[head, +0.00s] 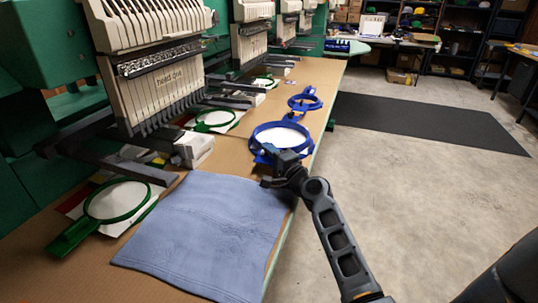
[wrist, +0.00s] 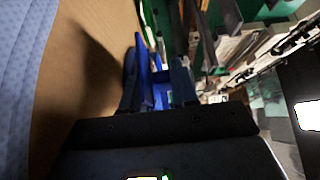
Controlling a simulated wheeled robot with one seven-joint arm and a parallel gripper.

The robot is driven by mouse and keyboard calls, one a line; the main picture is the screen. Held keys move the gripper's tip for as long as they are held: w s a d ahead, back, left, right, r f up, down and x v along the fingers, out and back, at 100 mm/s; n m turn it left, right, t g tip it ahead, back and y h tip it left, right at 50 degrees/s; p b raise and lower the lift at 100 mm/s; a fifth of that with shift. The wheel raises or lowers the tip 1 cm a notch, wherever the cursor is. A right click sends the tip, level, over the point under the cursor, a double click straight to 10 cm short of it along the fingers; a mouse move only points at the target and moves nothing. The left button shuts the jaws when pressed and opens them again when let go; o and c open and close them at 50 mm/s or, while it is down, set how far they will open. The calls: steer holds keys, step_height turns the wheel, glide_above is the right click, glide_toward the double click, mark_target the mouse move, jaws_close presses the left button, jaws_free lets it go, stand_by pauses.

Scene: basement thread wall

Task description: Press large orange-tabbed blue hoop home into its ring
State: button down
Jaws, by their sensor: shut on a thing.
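A large blue hoop (head: 256,136) lies on the brown table near its right edge, with white material showing inside it. My gripper (head: 270,160) is at the hoop's near side and covers part of it. In the wrist view, blue plastic (wrist: 160,90) sits between the two dark fingers of my gripper (wrist: 157,85), which are shut on it. The rim looks thick in the head view, but I cannot tell hoop and ring apart or how deep one sits in the other. No orange tab shows clearly; the gripper may hide it.
A smaller blue hoop (head: 305,103) lies just beyond. A blue-grey cloth (head: 205,235) lies in front. Green hoops (head: 117,202) (head: 214,120) lie at the left, by the embroidery machine (head: 155,70). Open floor with a dark mat (head: 430,120) is at the right.

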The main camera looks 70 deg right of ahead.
steer(key=shift+f, duration=0.3)
stand_by(0.4)
